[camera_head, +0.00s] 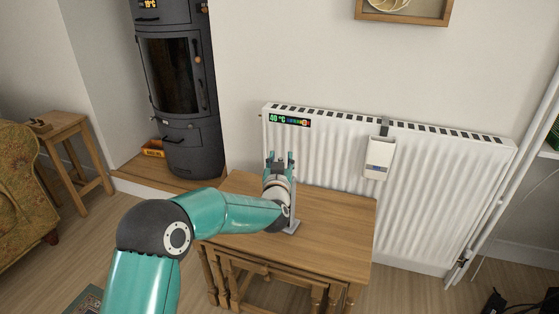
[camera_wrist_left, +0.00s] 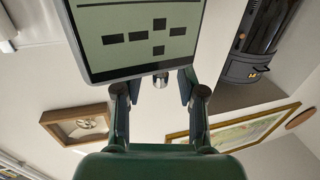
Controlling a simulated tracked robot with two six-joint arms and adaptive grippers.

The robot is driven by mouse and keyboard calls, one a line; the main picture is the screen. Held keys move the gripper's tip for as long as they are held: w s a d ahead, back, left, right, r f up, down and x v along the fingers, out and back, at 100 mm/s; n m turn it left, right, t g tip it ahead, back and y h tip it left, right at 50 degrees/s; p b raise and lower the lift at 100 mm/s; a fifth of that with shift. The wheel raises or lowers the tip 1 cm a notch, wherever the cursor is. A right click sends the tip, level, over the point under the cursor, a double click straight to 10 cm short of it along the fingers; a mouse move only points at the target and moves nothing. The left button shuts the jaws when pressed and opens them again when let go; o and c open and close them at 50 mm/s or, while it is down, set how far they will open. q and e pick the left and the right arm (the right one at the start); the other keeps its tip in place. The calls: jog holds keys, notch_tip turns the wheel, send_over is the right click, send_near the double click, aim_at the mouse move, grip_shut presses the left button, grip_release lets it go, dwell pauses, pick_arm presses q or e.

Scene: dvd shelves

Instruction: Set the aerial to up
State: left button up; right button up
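A device with a pale grey-green screen and dark blocks on it (camera_wrist_left: 138,38) fills the upper part of the left wrist view. A small rounded metal piece (camera_wrist_left: 160,81) shows at its lower edge; I cannot tell if this is the aerial. My left gripper (camera_wrist_left: 158,88) is open, with one finger on each side of the metal piece, and touches are not visible. In the head view the left gripper (camera_head: 280,158) is above the wooden table, fingers apart. A thin grey stand (camera_head: 292,226) on the table is partly hidden behind my arm. My right gripper is not in view.
The wooden table (camera_head: 335,225) has clear room on its right. A white radiator (camera_head: 330,150) with a small white box (camera_head: 379,157) hung on it stands behind. A dark stove (camera_head: 190,150) is at the back left, and a wooden stool (camera_head: 62,130) further left.

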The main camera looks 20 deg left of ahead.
pick_arm(q)
jog(key=shift+w, duration=0.1)
jog(key=shift+c, duration=0.2)
grip_shut()
notch_tip(320, 180, up, 15)
jog(key=p, duration=0.9)
jog(key=shift+f+p, duration=0.15)
jog(key=shift+p, duration=0.15)
jog(key=shift+o, duration=0.2)
grip_release()
